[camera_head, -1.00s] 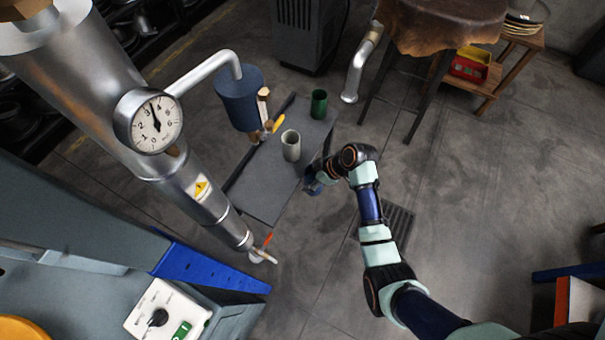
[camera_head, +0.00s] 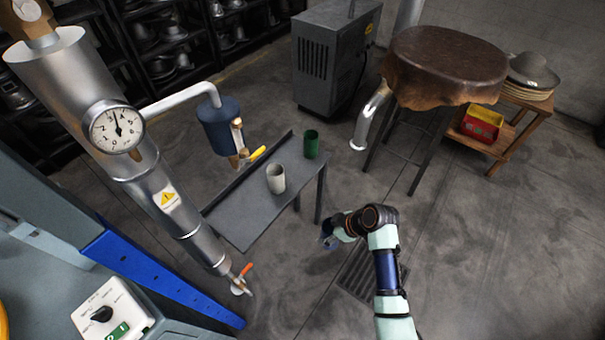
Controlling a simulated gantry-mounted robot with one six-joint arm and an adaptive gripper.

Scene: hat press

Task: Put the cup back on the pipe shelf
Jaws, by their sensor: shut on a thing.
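The pipe shelf (camera_head: 238,217) is a narrow dark grey bench in the middle of the view. A white cup (camera_head: 275,179) and a green cup (camera_head: 311,144) stand upright on it, apart from each other. My gripper (camera_head: 327,239) is to the right of the shelf's near half, out over the floor and apart from it. It is shut on a small blue thing, which I take to be the cup; my wrist and the small size hide most of it.
A metal pipe with a gauge (camera_head: 117,127) stands left of the shelf. A blue canister (camera_head: 219,126) and a yellow-handled valve (camera_head: 257,153) are at its left edge. A leather-covered stool (camera_head: 447,60) stands behind. The floor to the right is open.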

